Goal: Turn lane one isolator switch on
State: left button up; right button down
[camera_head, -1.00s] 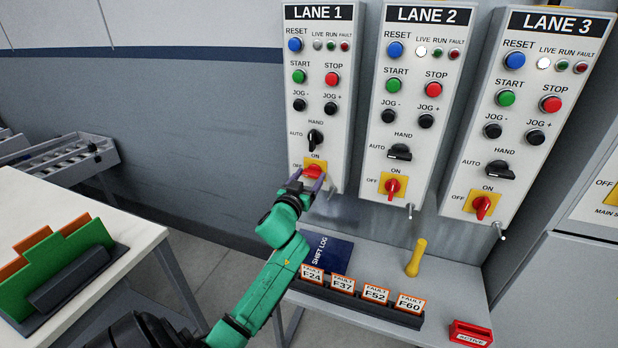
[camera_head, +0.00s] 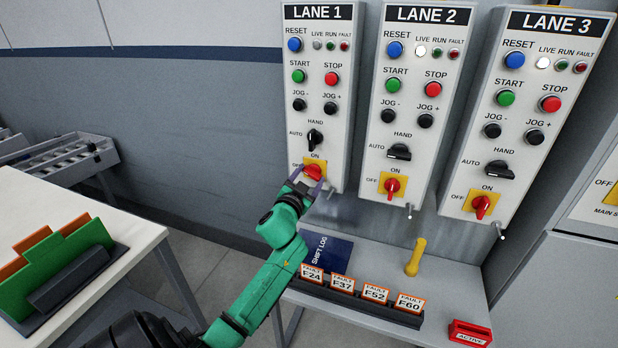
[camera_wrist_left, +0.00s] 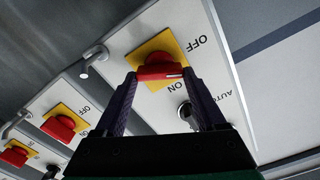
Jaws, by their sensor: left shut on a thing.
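The lane one isolator switch is a red handle (camera_head: 313,171) on a yellow plate at the bottom of the LANE 1 panel (camera_head: 313,110). My left gripper (camera_head: 310,178) is at the panel, shut on this handle. In the left wrist view, the handle (camera_wrist_left: 160,72) lies crosswise between the two fingertips (camera_wrist_left: 160,78). The white mark on its right end is towards the OFF side. ON is printed below it in that upside-down view. The lane one LIVE lamp (camera_head: 317,45) looks grey and unlit. My right gripper is not in view.
LANE 2 (camera_head: 421,70) and LANE 3 (camera_head: 548,85) panels stand to the right with similar red switches and bright LIVE lamps. Below are a shelf with a SHIFT LOG book (camera_head: 328,252), fault cards (camera_head: 343,288) and a yellow-handled item (camera_head: 416,257).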

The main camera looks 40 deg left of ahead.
pick_arm(q)
jog(key=m, duration=0.6)
jog(key=shift+f, duration=0.15)
jog(key=m, duration=0.6)
jog(key=shift+d+f+m, duration=0.1)
jog(key=shift+m, duration=0.2)
jog(key=o, duration=1.3)
jog(key=shift+w, duration=0.1)
jog(key=b+v, duration=0.2)
jog(key=v, duration=1.2)
jog(key=shift+s+d+b, duration=0.15)
jog(key=shift+s+b, duration=0.15)
